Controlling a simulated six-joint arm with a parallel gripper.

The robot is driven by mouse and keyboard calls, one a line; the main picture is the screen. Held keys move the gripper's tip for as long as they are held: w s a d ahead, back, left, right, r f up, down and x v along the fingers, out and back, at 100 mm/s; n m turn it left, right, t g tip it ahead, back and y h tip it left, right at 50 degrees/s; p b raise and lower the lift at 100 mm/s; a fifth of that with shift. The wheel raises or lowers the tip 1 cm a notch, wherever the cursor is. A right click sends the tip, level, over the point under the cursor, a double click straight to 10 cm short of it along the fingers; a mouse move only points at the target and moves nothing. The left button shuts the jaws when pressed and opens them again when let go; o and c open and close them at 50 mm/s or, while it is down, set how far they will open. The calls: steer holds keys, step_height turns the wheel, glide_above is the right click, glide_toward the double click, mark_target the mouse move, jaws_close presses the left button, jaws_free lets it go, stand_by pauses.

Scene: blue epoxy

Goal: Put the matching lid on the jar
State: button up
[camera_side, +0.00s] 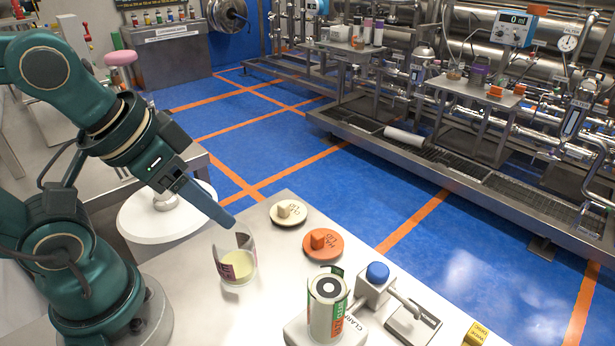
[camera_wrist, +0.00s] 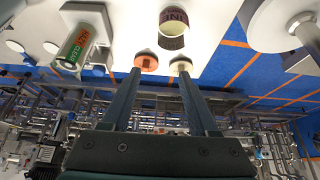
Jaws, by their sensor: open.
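The jar (camera_side: 238,268) is a clear open cup with a dark maroon label and pale yellow contents, upright on the bench; its label shows in the wrist view (camera_wrist: 173,28). Two round lids with block handles lie flat to its right: a cream lid (camera_side: 290,213) and an orange lid (camera_side: 323,245). In the wrist view the orange lid (camera_wrist: 147,62) and the cream lid (camera_wrist: 181,66) appear near the fingertips. My gripper (camera_side: 228,222) is in the air, its tip overlapping the jar's rim in the side view. In the wrist view its fingers (camera_wrist: 159,72) are apart and empty.
A white, green and orange can (camera_side: 328,308) stands on a white device with a blue knob (camera_side: 377,272). A yellow block (camera_side: 476,334) lies at the bench's right. A round white platform (camera_side: 150,222) stands left of the jar. Bench around the lids is bare.

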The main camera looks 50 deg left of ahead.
steer(key=shift+w, duration=0.1)
stand_by(0.4)
steer(key=shift+w+n+g, duration=0.5)
steer(key=shift+n+g, duration=0.2)
steer(key=shift+n, duration=0.1)
steer(key=w+f+n+g+h, duration=0.1)
steer(key=w+n+g+h, duration=0.2)
steer(key=w+n, duration=0.2)
steer(key=n+g+h, duration=0.1)
steer(key=n+h, duration=0.5)
steer(key=n, duration=0.2)
glide_above(287, 209)
steer(key=s+d, duration=0.1)
steer(key=s, duration=0.2)
step_height(287, 209, down, 7)
steer(key=w+a+f+n+h, duration=0.1)
steer(key=f+n, duration=0.1)
steer(key=a+f+n+t+h, duration=0.1)
steer(key=f, duration=0.1)
steer(key=w+a+f+n+t+h, duration=0.1)
steer(key=f+n+h, duration=0.1)
steer(key=shift+w+a+n, duration=0.3)
steer(key=shift+a, duration=0.1)
steer(key=shift+x, duration=2.5)
steer(key=shift+c, duration=0.3)
jaws_close()
